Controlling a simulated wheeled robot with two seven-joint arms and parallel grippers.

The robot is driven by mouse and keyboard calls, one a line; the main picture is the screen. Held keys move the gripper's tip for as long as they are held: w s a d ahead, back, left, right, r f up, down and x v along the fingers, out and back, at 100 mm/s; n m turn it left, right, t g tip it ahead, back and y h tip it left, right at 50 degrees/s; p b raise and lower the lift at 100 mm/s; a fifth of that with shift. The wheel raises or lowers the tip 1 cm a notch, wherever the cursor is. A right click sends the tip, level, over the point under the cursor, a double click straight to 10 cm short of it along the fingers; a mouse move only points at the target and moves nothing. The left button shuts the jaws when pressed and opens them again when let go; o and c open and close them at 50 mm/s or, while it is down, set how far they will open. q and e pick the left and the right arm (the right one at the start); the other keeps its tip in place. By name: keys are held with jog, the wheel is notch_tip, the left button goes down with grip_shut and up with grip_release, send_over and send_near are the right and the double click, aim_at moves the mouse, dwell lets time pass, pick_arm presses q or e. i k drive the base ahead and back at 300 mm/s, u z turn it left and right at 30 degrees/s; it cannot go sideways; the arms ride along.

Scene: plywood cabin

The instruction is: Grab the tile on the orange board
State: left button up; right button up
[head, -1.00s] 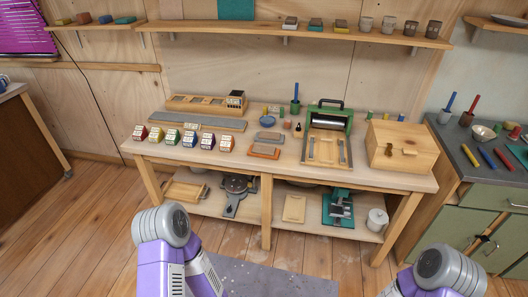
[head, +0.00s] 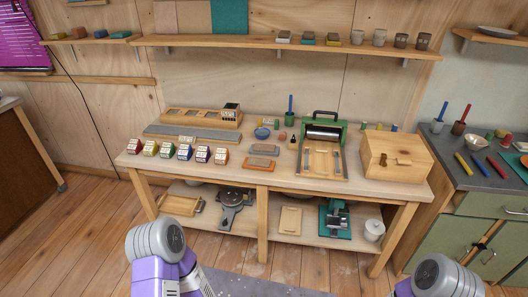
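A small orange board (head: 250,166) lies flat on the workbench, left of the green press. A greyish tile (head: 261,162) appears to lie on it. Just behind it is a similar small brownish board (head: 276,151) with a greyish piece on top. Both are small in the picture, so fine detail is unclear. My two arms show only as grey rounded joints and purple links at the bottom edge of the head view, well in front of the bench. Both grippers are out of view.
The workbench (head: 300,181) also holds several coloured blocks (head: 186,151), a green press (head: 325,135) and a wooden box (head: 397,157). Its lower shelf (head: 270,228) holds trays and tools. A dark counter (head: 480,165) stands at the right. Floor is open in front.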

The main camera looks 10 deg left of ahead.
aim_at(251, 163)
jog(key=u, duration=0.2)
jog(key=i, duration=1.05)
jog(key=u, duration=0.5)
